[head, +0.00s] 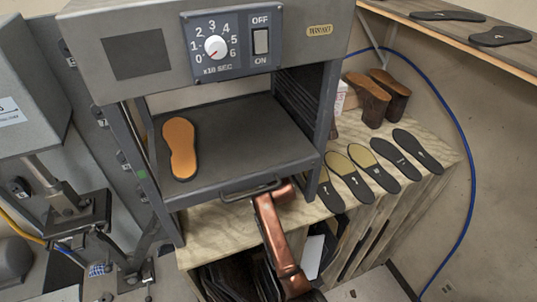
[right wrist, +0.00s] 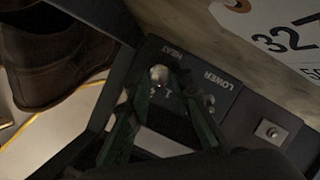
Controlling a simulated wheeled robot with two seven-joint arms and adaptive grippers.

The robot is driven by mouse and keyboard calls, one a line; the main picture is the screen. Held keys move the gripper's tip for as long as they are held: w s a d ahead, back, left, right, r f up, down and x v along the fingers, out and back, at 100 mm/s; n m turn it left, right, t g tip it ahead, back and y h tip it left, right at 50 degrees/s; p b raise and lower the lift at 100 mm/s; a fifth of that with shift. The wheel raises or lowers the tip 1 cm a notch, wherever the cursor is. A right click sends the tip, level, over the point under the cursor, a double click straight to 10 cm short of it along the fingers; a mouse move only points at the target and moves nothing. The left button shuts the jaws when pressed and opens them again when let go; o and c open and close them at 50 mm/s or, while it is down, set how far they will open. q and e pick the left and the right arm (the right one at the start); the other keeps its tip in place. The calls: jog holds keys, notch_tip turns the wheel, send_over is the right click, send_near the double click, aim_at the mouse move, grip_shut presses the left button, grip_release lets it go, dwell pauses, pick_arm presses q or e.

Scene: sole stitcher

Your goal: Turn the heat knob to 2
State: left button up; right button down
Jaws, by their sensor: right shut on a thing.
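In the right wrist view, the heat knob (right wrist: 159,73) is a small pale, rounded knob on a dark panel (right wrist: 218,82). The word HEAT is printed beside it, and LOWER is printed further right. My right gripper (right wrist: 158,86) has its dark green fingers on both sides of the knob and is shut on it. Small pale numerals show between the fingers, but the knob's setting cannot be read. My left gripper is not in view, and the head view does not show my right gripper.
A second control (right wrist: 209,100) sits close to the right finger. A brown shoe (right wrist: 45,60) is at left. In the head view, a press (head: 235,140) has a timer dial (head: 215,46) and holds an orange sole (head: 180,148).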

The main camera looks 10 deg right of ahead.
jog(key=shift+p, duration=0.45)
jog(key=m+y+p, duration=0.1)
jog(key=p, duration=0.1)
jog(key=m+y+p, duration=0.1)
jog(key=m+p, duration=0.1)
jog(key=p, duration=0.1)
jog(key=shift+d+r+g+p, duration=0.2)
jog(key=shift+r+g+p, duration=0.1)
jog(key=shift+g+p, duration=0.1)
jog(key=shift+f+m, duration=0.1)
jog(key=shift+m, duration=0.2)
jog(key=shift+f+m+p, duration=0.15)
jog(key=shift+m+p, duration=0.15)
jog(key=shift+p, duration=0.05)
jog(key=c, duration=1.7)
grip_release()
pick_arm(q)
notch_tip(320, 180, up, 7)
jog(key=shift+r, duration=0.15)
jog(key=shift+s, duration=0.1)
